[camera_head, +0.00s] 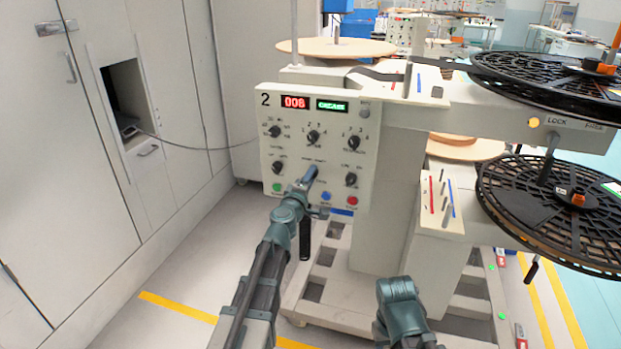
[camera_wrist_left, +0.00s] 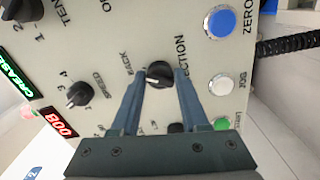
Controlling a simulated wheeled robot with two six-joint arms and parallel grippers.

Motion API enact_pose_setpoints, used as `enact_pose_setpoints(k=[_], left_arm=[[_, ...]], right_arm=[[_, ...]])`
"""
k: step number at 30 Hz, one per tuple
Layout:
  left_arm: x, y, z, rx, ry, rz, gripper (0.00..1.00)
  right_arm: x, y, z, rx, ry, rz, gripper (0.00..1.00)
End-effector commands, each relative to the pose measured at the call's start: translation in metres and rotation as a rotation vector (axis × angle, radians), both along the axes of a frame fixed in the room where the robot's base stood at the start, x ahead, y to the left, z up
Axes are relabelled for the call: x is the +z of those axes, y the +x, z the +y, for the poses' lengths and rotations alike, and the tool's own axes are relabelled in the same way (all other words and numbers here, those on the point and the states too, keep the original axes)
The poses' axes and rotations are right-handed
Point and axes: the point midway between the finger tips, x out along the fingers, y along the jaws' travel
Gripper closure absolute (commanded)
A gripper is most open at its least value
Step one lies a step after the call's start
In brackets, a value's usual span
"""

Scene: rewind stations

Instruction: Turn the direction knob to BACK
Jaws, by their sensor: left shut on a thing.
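The direction knob (camera_wrist_left: 158,73) is a small black knob on the pale panel, beside lettering ending in "ECTION". The letters "ACK" show just left of it in the left wrist view. A pale mark shows on the knob's lower left side; I cannot tell its exact setting. My left gripper (camera_wrist_left: 160,77) is shut on the knob, one finger on each side. In the head view my left gripper (camera_head: 313,171) reaches the middle of the control panel (camera_head: 296,153) and hides the knob. Part of my right arm shows low in the head view; its fingers do not show.
The speed knob (camera_wrist_left: 80,95) and a partly hidden black knob (camera_wrist_left: 176,128) are close by. A blue button (camera_wrist_left: 219,22), a white button (camera_wrist_left: 221,84) and a green button (camera_wrist_left: 221,124) line the panel's edge. Large black reels (camera_head: 553,212) stand at the right.

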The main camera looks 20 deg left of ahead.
Motion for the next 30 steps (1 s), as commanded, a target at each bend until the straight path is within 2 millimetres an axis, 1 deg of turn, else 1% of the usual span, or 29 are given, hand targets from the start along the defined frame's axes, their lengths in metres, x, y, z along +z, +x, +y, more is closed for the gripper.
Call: enact_pose_setpoints(k=[11,12,16,25,30], left_arm=[[-0.0005,-0.0014,-0.0011,-0.003,0.008,0.000,1.00],[-0.0005,-0.0015,-0.0011,-0.003,0.008,0.000,0.52],[-0.0005,-0.0012,-0.0009,-0.002,0.006,0.000,0.29],[-0.0002,-0.0008,-0.0004,-0.001,0.005,0.000,0.29],[-0.0002,-0.0066,-0.0003,-0.001,0.005,0.000,0.29]], right_arm=[[-0.0005,0.0000,-0.0001,0.000,0.000,0.000,0.50],[-0.0005,0.0000,0.0000,0.000,0.000,0.000,0.50],[-0.0004,0.0000,0.0000,0.000,0.000,0.000,0.50],[-0.0002,0.0000,0.0000,0.000,0.000,0.000,0.50],[-0.0001,0.0000,0.0000,0.000,0.000,0.000,0.50]])
